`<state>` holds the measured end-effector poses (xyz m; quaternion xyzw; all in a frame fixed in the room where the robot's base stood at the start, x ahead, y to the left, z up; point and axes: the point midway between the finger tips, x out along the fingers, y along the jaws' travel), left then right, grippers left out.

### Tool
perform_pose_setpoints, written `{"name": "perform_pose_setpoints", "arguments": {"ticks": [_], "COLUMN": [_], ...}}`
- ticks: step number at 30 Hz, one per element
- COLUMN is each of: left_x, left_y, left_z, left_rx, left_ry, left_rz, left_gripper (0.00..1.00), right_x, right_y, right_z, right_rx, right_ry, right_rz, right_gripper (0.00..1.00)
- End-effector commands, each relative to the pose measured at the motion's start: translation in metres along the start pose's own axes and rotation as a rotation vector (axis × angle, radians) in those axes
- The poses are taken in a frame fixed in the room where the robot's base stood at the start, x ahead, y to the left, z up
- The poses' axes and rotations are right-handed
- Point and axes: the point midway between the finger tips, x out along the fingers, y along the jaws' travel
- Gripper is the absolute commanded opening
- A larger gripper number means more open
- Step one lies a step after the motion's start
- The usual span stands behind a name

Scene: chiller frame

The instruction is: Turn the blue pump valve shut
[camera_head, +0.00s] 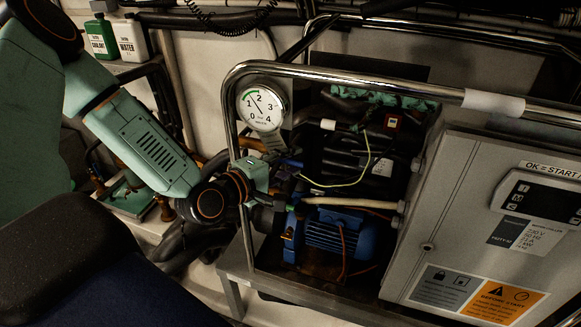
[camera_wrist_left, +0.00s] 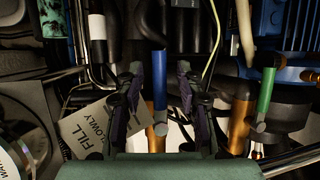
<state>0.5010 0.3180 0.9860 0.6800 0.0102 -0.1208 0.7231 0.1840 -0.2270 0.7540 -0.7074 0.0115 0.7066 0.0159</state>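The blue valve handle (camera_wrist_left: 160,80) is a narrow blue lever on a copper-coloured pipe in the left wrist view. It lies between the two fingers of my left gripper (camera_wrist_left: 158,95), with a gap showing on each side. The fingers are open and do not visibly grip it. In the head view my left gripper (camera_head: 278,174) reaches in from the left, just below the gauge, and a small blue part of the handle (camera_head: 293,163) shows by its tips. My right gripper is not in view.
A green-handled valve (camera_wrist_left: 265,95) stands right of the blue one. A blue pump (camera_head: 335,232) sits below my gripper. A chrome rail (camera_head: 375,80), a gauge (camera_head: 262,107), a tag reading FILL SLOWLY (camera_wrist_left: 88,130) and a grey control box (camera_head: 455,210) crowd the space.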

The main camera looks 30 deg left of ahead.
Motion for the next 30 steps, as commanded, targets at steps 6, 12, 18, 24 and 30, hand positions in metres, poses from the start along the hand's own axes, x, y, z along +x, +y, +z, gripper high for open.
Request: {"name": "perform_pose_setpoints", "arguments": {"ticks": [6,12,18,24,30], "left_x": [0.0054,0.0054,0.0054,0.0053,0.0054], "left_y": [0.0005,0.001,0.0009,0.0009,0.0008], "left_z": [0.0003,0.0002,0.0003,0.0003,-0.0002], "left_rx": [0.0,-0.001,0.0,0.0,-0.001], "left_ry": [0.0,0.0,0.0,0.0,0.002], "left_rz": [0.001,0.001,0.001,0.001,0.001], "left_gripper": [0.37,0.37,0.22,0.05,0.0], "right_x": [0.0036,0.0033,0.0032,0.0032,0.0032], "right_y": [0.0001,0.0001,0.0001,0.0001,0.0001], "right_z": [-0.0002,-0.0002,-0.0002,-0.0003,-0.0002], "right_rx": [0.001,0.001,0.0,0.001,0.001], "right_ry": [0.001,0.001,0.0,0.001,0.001], "right_rz": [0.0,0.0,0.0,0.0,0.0], "right_gripper": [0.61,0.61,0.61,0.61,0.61]}}
